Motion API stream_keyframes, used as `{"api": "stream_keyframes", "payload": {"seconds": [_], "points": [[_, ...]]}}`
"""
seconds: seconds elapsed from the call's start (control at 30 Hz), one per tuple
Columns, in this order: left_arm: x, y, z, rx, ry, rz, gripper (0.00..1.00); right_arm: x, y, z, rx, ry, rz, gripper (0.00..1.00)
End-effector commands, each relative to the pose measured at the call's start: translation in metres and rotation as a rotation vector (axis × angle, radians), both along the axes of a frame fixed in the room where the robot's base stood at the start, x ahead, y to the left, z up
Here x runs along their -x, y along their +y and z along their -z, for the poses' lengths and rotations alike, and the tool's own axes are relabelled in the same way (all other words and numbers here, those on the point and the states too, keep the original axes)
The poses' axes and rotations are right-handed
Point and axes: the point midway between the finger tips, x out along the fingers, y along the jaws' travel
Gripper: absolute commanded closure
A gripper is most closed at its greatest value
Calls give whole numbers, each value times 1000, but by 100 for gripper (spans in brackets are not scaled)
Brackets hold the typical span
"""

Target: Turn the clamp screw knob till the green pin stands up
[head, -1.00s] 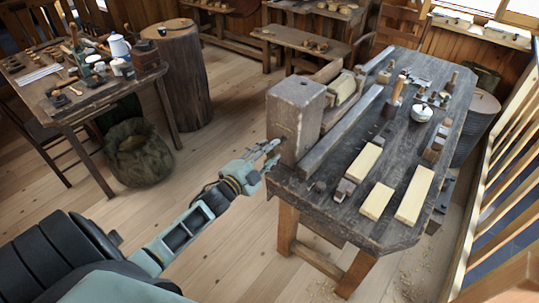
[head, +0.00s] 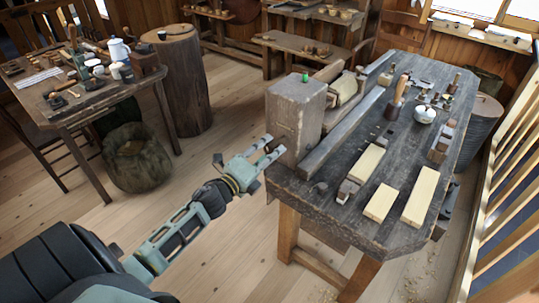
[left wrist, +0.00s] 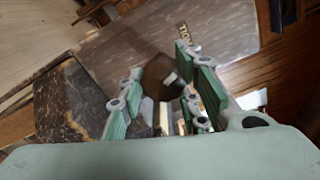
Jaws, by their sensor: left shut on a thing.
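A tall wooden block (head: 297,118) stands at the near left end of the workbench in the head view. A small green pin (head: 305,77) stands up from its top. My left gripper (head: 273,147) is at the block's left face, its fingers pointing at it. In the left wrist view a dark brown round knob (left wrist: 157,74) lies between the green-padded fingers of the left gripper (left wrist: 163,100), which is shut on it. In the head view the fingers and block hide the knob. My right gripper is not in view.
The workbench (head: 330,215) carries several pale wood blocks (head: 420,197), a white pot (head: 424,114) and hand tools. A second table (head: 60,110) with jars is at the left, near a log stump (head: 185,85) and a sack (head: 137,160). The floor between is clear.

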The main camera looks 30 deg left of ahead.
Motion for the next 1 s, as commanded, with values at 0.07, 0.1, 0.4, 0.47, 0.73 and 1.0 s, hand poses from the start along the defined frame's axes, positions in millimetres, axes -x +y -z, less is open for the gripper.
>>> {"api": "stream_keyframes", "payload": {"seconds": [0.07, 0.1, 0.4, 0.47, 0.73, 1.0], "points": [[4, -1, 13, -40, 17, 0, 95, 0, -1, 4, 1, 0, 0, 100], [4, -1, 13, -58, 16, 0, 95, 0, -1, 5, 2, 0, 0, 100], [4, -1, 11, -136, 8, 2, 95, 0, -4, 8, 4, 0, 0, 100], [4, 0, 11, -141, 8, 2, 95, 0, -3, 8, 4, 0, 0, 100], [4, 0, 10, -144, 7, 1, 95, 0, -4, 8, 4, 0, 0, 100], [3, 0, 10, -143, 6, 1, 56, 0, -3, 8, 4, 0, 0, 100]]}}
